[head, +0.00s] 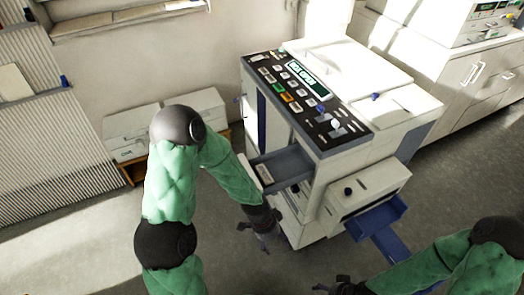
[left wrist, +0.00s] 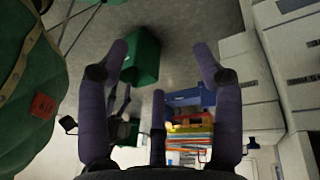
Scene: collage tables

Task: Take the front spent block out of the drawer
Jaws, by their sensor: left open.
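The grey-blue drawer (head: 284,162) stands pulled out from the left side of the white copier. A pale block (head: 264,174) lies in it near its left end; whether other blocks lie in it I cannot tell. My left gripper (head: 262,240) is open, with nothing seen between its fingers. It hangs below and in front of the drawer, apart from the block. In the left wrist view, the spread purple fingers of the left gripper (left wrist: 158,90) show, and I cannot make out the block. My right gripper (head: 335,287) is at the bottom edge, partly cut off.
The copier (head: 330,85) has a button panel on top and a blue tray (head: 385,222) sticking out at its front right. White cabinets (head: 470,75) stand behind. In the left wrist view, a green bin (left wrist: 142,55) and a colourful stack (left wrist: 190,135) show.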

